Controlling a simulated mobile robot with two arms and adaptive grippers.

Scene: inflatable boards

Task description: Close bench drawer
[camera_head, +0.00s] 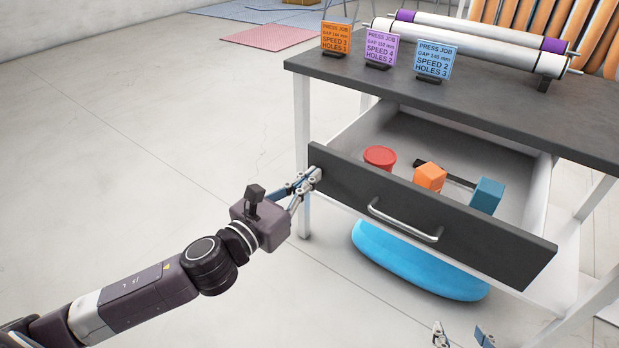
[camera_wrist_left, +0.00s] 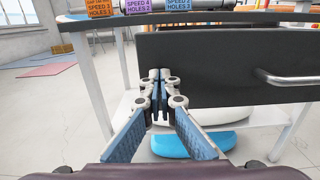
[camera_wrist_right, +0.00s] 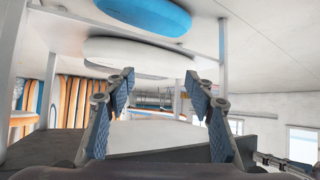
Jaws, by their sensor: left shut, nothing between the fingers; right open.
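The bench drawer (camera_head: 345,183) is pulled out from under the dark bench top (camera_head: 500,110). Its dark front has a metal bar handle (camera_head: 405,222). Inside lie a red round tub (camera_head: 380,157), an orange block (camera_head: 429,178), a teal block (camera_head: 487,195) and a dark flat item. My left gripper (camera_head: 314,174) is shut and empty, its tips at the left end of the drawer front; the left wrist view shows the tips (camera_wrist_left: 160,78) before the front panel, contact unclear. My right gripper (camera_head: 462,330) is open and empty, low before the drawer; it shows in the right wrist view (camera_wrist_right: 160,85).
Three press job signs (camera_head: 379,49) and rollers (camera_head: 470,44) stand on the bench top. A blue inflatable board (camera_head: 420,265) lies below the drawer. White bench legs (camera_head: 302,130) stand at the sides. The floor at left is clear.

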